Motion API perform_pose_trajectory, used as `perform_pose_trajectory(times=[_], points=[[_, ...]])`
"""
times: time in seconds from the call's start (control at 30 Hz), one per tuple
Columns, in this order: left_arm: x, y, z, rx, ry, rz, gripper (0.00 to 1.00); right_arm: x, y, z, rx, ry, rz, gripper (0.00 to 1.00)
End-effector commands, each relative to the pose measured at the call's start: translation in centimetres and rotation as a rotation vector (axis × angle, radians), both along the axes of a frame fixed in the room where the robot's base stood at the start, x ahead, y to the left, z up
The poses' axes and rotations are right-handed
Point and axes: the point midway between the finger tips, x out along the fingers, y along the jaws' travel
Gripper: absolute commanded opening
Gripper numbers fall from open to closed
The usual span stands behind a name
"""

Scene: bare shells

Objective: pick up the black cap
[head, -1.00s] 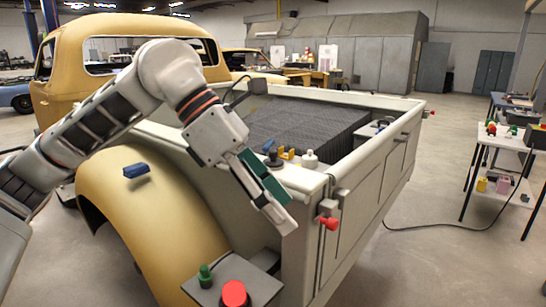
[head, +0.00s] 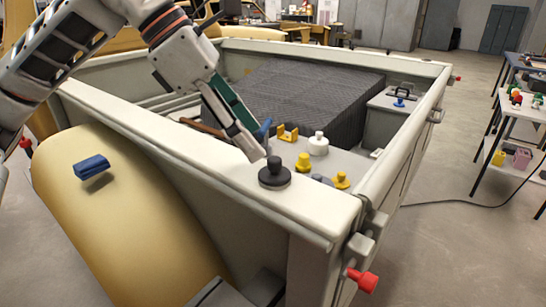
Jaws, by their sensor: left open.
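The black cap (head: 274,173) is a round, dark piece with a wide base and a narrower top. It sits upright on the near corner of the pale truck bed's rim (head: 318,207). My left gripper (head: 250,142) reaches down from the upper left, with its tip just behind and above the cap. It looks apart from the cap and holds nothing that I can see. Its far finger is partly hidden. My right gripper is not in view.
Beside the cap stand yellow knobs (head: 303,162), a white knob (head: 318,144) and a yellow bracket (head: 287,132). A blue block (head: 91,167) is over the yellow fender (head: 125,215). A red knob (head: 363,280) sticks out at the bed's corner. Tables stand at right.

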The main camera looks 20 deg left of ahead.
Motion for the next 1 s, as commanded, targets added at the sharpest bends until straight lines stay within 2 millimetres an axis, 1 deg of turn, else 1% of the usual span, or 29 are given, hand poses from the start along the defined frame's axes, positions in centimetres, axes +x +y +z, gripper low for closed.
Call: perform_pose_trajectory(times=[0.2, 0.3, 0.43, 0.57, 0.6, 0.7, 0.93, 0.97, 1.0], points=[[0.5, -1.0, -1.8, 0.002, 0.001, -0.003, 0.58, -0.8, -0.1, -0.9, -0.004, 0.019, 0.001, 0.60], [0.7, -1.4, -2.4, 0.000, 0.001, -0.002, 0.58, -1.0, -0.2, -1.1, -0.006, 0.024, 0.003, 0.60], [1.2, -1.9, -3.2, 0.000, 0.002, -0.002, 0.58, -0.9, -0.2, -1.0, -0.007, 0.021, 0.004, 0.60], [2.1, -2.7, -4.7, 0.000, 0.004, -0.004, 0.58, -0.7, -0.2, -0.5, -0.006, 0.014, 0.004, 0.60], [2.2, -3.0, -5.3, 0.002, 0.004, -0.003, 0.58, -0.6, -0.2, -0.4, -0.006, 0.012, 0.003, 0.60], [2.5, -3.6, -6.2, 0.000, 0.003, -0.003, 0.58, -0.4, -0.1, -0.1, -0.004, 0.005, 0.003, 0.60], [2.6, -3.7, -6.4, -0.001, 0.002, -0.001, 0.58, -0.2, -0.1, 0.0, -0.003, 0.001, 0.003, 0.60], [2.6, -3.7, -6.4, -0.001, 0.002, -0.001, 0.56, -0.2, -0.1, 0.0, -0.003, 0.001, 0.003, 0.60], [2.6, -3.7, -6.4, -0.001, 0.002, -0.001, 0.45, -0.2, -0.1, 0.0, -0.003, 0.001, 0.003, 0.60]])
